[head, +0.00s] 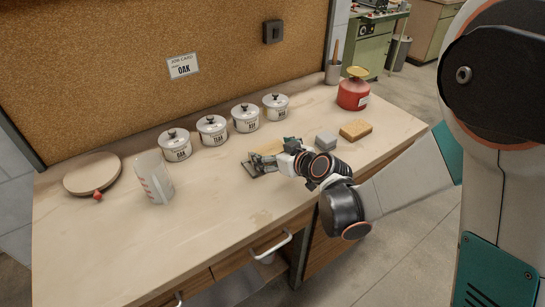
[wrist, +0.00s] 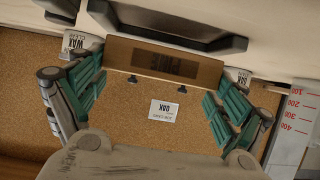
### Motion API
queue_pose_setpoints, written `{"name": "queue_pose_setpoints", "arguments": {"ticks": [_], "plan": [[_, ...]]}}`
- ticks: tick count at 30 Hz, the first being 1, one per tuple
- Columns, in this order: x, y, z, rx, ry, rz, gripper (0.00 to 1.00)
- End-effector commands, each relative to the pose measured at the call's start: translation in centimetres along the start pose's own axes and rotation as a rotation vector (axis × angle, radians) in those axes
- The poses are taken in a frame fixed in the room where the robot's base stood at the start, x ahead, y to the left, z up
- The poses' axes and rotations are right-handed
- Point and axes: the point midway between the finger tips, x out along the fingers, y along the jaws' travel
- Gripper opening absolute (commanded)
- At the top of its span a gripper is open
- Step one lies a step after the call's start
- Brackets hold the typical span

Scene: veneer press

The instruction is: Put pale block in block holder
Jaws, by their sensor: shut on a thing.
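My gripper (wrist: 158,72) is shut on a flat tan-brown block (wrist: 165,60), taken to be the pale block; its green-padded fingers are at the block's two ends. In the wrist view, a pale-rimmed shape with a dark middle (wrist: 238,43) lies above the block in the picture. It may be the block holder; the gap between them cannot be judged.
Several white lidded canisters (head: 212,130) stand behind my gripper. A clear measuring jug (head: 154,178) and a round wooden board (head: 92,174) are at left. The front-left bench is clear.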

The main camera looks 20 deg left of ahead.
Motion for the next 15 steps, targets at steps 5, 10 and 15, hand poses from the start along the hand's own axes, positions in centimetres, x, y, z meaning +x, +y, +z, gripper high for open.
{"name": "queue_pose_setpoints", "arguments": {"ticks": [5,10,15], "plan": [[0.32,0.03,0.63,0.0,0.0,0.0,0.65],[0.34,0.03,0.67,0.0,0.0,0.0,0.65],[0.57,0.03,1.16,0.0,0.0,0.0,0.65]]}}
